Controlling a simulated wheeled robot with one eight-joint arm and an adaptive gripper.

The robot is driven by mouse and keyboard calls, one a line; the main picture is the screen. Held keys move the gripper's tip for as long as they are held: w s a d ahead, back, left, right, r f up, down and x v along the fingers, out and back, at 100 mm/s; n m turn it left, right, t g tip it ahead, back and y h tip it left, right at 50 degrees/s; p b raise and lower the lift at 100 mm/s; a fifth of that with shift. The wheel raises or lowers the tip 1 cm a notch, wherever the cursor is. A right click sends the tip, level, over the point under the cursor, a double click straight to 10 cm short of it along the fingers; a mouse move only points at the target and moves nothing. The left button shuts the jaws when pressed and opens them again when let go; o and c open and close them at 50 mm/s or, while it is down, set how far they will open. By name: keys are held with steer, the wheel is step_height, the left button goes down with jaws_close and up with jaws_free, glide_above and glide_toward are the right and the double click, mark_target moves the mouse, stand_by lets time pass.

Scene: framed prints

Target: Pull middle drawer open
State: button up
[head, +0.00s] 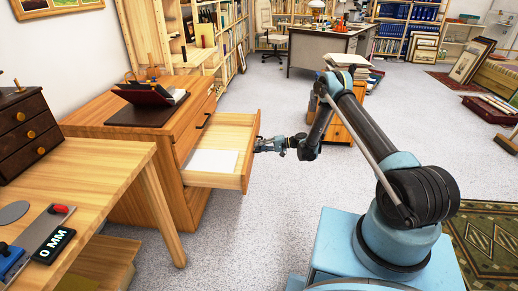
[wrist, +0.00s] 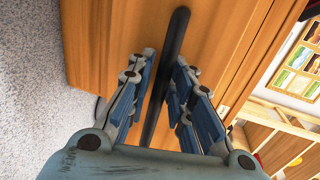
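A wooden cabinet (head: 125,150) stands against the wall. One of its drawers (head: 245,160) is pulled well out in the head view, below a closed drawer with a dark handle (head: 203,121). A white sheet (head: 212,162) lies inside it. My gripper (head: 262,145) is at the front of the open drawer. In the wrist view my gripper (wrist: 166,75) has its two fingers drawn close on either side of the open drawer's dark bar handle (wrist: 170,65), against the wooden front (wrist: 110,40). The handle is hidden in the head view.
A wooden table (head: 105,185) stands at the near left, its leg close to the cabinet. A small wooden unit with stacked books (head: 347,70) is behind my arm. A patterned rug (head: 490,235) lies at right. Grey floor is clear in front of the drawer.

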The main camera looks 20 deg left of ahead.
steer(key=shift+w+d+r, duration=0.1)
steer(key=shift+w+d, duration=0.1)
steer(key=shift+d, duration=0.2)
steer(key=v, duration=1.1)
